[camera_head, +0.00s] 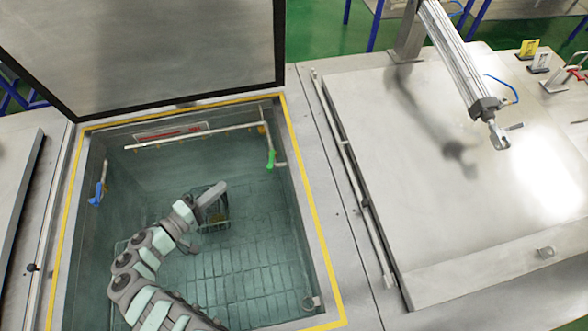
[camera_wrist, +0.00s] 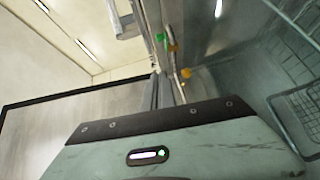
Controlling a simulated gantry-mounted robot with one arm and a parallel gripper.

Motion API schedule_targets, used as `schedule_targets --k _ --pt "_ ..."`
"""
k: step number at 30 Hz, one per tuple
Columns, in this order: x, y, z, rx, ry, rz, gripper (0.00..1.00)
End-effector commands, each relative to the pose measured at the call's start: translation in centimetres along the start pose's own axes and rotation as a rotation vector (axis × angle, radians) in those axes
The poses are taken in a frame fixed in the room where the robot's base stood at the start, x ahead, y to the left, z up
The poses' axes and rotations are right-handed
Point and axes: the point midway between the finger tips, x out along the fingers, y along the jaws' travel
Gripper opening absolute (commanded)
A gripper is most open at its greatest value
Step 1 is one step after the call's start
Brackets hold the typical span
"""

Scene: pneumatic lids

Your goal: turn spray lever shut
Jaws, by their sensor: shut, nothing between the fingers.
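A green lever (camera_head: 270,158) hangs from the end of the white spray pipe (camera_head: 190,136) at the upper right of the open tank. In the wrist view, a small green piece (camera_wrist: 161,37) shows near the orange fittings. A blue lever (camera_head: 96,194) is on a pipe at the tank's left wall. My gripper (camera_head: 220,188) is inside the tank, below and left of the green lever and apart from it. It looks shut and empty.
A dark wire basket (camera_head: 216,222) is in the tank beside my gripper. The raised lid (camera_head: 150,45) stands behind the tank. A yellow border (camera_head: 312,215) frames the opening. A closed lid (camera_head: 430,180) with a pneumatic cylinder (camera_head: 455,50) lies to the right. The tank's right part is free.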

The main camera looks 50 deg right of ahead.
Motion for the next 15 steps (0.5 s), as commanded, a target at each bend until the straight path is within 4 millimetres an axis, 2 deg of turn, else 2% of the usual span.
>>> schedule_targets --k 2,5,8,15 --pt "-1.0 -0.7 0.2 0.038 0.007 -0.001 0.0" --pt "-0.5 -0.5 0.3 0.05 0.005 0.001 0.0" --pt "1.1 -0.3 0.4 0.049 0.001 0.003 0.0" --pt "6.2 -0.4 0.4 0.043 -0.001 0.002 0.0"
